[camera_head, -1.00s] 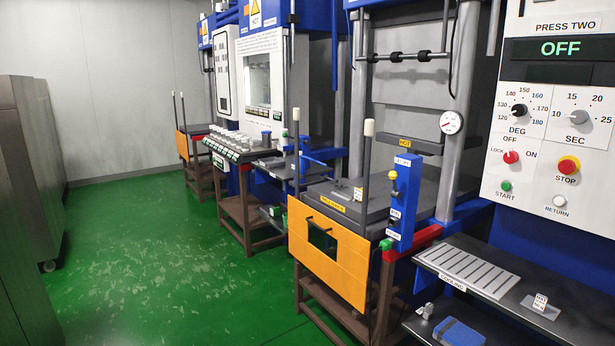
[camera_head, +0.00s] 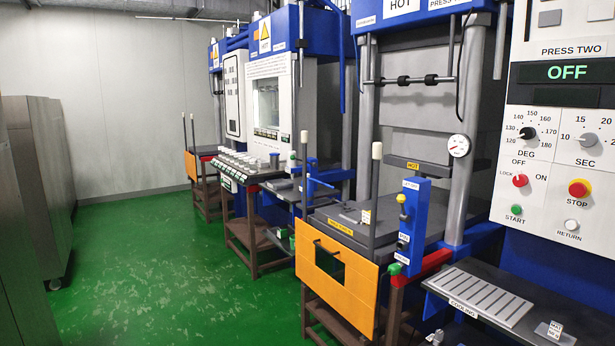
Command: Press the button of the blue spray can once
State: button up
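I cannot make out a blue spray can in this view. My gripper is not in view.
Press two's control panel (camera_head: 573,120) reads OFF at the right. Below it is a dark shelf (camera_head: 545,300) with a slotted light plate (camera_head: 490,300). A press with an orange front panel (camera_head: 336,275) stands mid-view. Grey cabinets (camera_head: 40,180) line the left. The green floor (camera_head: 160,270) between is open.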

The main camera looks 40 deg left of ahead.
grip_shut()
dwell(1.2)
